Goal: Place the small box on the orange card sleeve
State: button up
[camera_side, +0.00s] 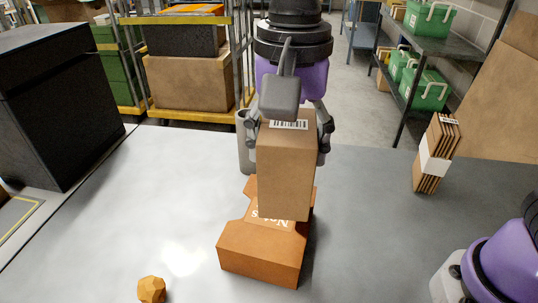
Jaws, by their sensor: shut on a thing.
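The small box (284,175) is a plain brown carton with a barcode label on its top. My gripper (289,132) is shut on it, with fingers on its left and right sides, and holds it upright. The orange card sleeve (258,255) lies on the table below, with white lettering on its top, partly covered by the box in this view. The box's lower end overlaps the sleeve's top in the picture; I cannot tell whether they touch.
A strapped bundle of folded cardboard (433,155) stands on the right. A yellow-orange lump (151,289) lies at the front left. A large black case (55,105) is at the left. The table's left-middle is clear.

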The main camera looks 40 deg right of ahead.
jog(key=s+a+r, duration=0.2)
jog(key=s+a, duration=0.2)
jog(key=s, duration=0.2)
jog(key=shift+m, duration=0.4)
jog(key=shift+w+d+f, duration=0.85)
jog(key=shift+w+f, duration=0.9)
jog(key=shift+w+d+f, duration=0.85)
jog(key=shift+w+f, duration=0.85)
jog(key=shift+f, duration=0.1)
jog(key=shift+w+d+f, duration=0.85)
jog(key=shift+w+f, duration=0.9)
jog(key=shift+f, duration=0.15)
jog(key=o, duration=1.2)
jog(key=shift+o, duration=0.2)
